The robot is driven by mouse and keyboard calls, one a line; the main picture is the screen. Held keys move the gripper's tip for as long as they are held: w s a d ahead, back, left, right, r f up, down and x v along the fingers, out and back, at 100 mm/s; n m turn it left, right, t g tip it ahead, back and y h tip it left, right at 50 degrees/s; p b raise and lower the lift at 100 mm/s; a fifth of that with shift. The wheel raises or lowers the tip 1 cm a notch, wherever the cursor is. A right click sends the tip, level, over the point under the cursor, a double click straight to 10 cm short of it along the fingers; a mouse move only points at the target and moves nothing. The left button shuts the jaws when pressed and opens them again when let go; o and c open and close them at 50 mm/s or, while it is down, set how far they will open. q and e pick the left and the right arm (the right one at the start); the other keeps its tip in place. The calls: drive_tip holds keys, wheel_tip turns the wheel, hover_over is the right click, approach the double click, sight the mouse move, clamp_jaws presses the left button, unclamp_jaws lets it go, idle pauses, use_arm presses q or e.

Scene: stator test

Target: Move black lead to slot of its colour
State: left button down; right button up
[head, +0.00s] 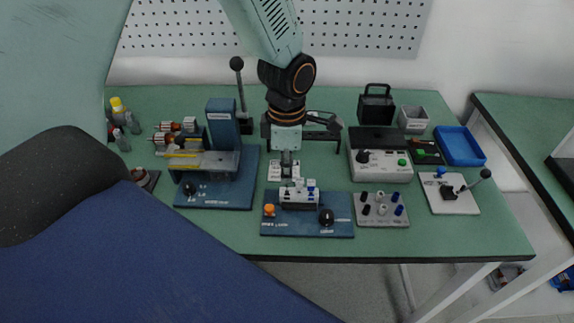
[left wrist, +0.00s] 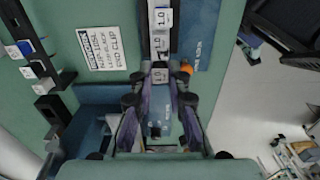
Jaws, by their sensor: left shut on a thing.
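My left gripper (head: 287,170) points down above the rear of a blue fixture (head: 340,225) in the head view. In the left wrist view its fingers (left wrist: 160,85) close around a small white block (left wrist: 159,75) with a dark marking. Whether this block belongs to a black lead I cannot tell. My right gripper is not in view.
A blue press-like stand (head: 222,125) is on the left. A white control box (head: 380,172), a blue tray (head: 460,146) and a white plate with a lever (head: 450,205) are on the right. A white text card (left wrist: 103,48) lies on the green bench.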

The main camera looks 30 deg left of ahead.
use_arm(q)
drive_tip(key=shift+f, duration=0.15)
idle(0.3)
drive_tip(key=shift+f, duration=0.5)
drive_tip(key=shift+f+b, duration=0.35)
drive_tip(key=shift+f, duration=0.25)
drive_tip(key=c, duration=1.2)
unclamp_jaws()
drive_tip(key=shift+r, duration=0.1)
wheel_tip(320, 180, up, 12)
drive_tip(key=shift+f, duration=0.1)
